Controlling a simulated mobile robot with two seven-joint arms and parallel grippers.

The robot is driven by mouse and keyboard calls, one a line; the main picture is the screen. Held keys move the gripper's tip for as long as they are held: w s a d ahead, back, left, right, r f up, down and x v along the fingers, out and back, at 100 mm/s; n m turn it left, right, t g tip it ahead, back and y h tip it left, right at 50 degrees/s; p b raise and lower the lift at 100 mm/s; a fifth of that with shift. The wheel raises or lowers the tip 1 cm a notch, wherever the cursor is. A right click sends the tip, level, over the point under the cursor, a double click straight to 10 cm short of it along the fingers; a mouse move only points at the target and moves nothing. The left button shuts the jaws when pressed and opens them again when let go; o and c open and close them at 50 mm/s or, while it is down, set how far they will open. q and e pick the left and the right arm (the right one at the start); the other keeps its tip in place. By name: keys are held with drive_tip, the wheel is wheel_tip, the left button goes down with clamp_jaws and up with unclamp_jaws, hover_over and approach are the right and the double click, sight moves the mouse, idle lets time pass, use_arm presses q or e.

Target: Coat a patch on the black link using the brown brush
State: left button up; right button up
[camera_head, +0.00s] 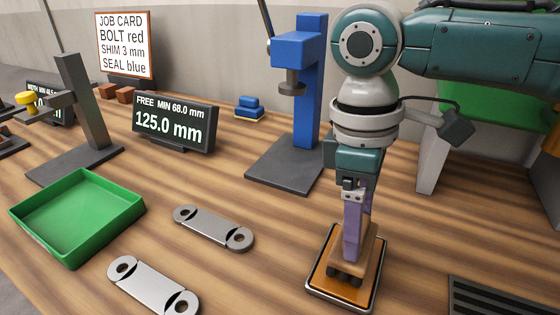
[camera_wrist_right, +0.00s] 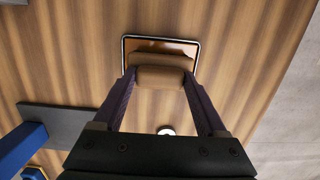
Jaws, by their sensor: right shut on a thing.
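My right gripper (camera_head: 356,232) points straight down with its purple fingers shut on the brown brush (camera_head: 344,266). The brush is over a shallow metal-rimmed tray (camera_head: 314,284) with an orange-brown inside; I cannot tell whether it touches the contents. In the right wrist view the brush (camera_wrist_right: 162,78) sits between both fingertips (camera_wrist_right: 160,84), with the tray (camera_wrist_right: 160,39) beyond it. Two flat links lie on the table: one (camera_head: 213,228) in the middle, one (camera_head: 152,287) nearer the front. Both look grey with black marks near their end holes; no wholly black link shows. My left gripper is out of view.
A green tray (camera_head: 20,213) stands at the left. A blue press (camera_head: 309,90) on a dark base stands behind my right gripper. A display (camera_head: 173,123), a grey stand (camera_head: 80,105) and small blue blocks (camera_head: 250,103) are further back. A dark slotted plate (camera_head: 500,298) lies front right.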

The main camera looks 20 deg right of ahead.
drive_tip(key=shift+f, duration=0.5)
idle(0.6)
idle(0.7)
drive_tip(key=shift+d+f, duration=0.1)
drive_tip(key=shift+f, duration=0.05)
idle(1.0)
wheel_tip(320, 180, up, 3)
drive_tip(key=p, duration=0.3)
drive_tip(key=shift+p, duration=0.4)
wheel_tip(320, 180, up, 4)
drive_tip(key=p, duration=0.5)
idle(0.3)
